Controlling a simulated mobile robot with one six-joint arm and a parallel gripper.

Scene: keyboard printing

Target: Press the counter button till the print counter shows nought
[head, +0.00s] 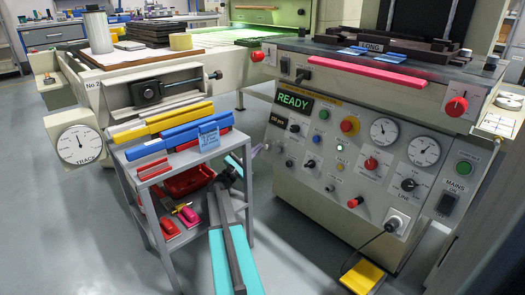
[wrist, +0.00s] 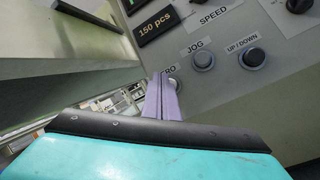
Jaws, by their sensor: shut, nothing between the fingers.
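The print counter (wrist: 158,23) reads "150 pcs" in the wrist view. It also shows as a small dark display (head: 279,121) under the green READY sign in the head view. Below it in the wrist view is a pale round button (wrist: 173,85), its label partly covered, ending in "RO". My gripper (wrist: 163,78) has lilac fingers, shut with nothing between them. Their tips overlap the button's left edge in the picture; I cannot tell whether they touch it. In the head view my gripper (head: 256,150) is left of the machine's panel, small and hard to make out.
The JOG button (wrist: 203,60) and UP/DOWN button (wrist: 252,57) sit close to the right. A grey trolley (head: 155,170) with coloured bars stands left of my arm. A yellow pedal (head: 364,275) lies on the floor.

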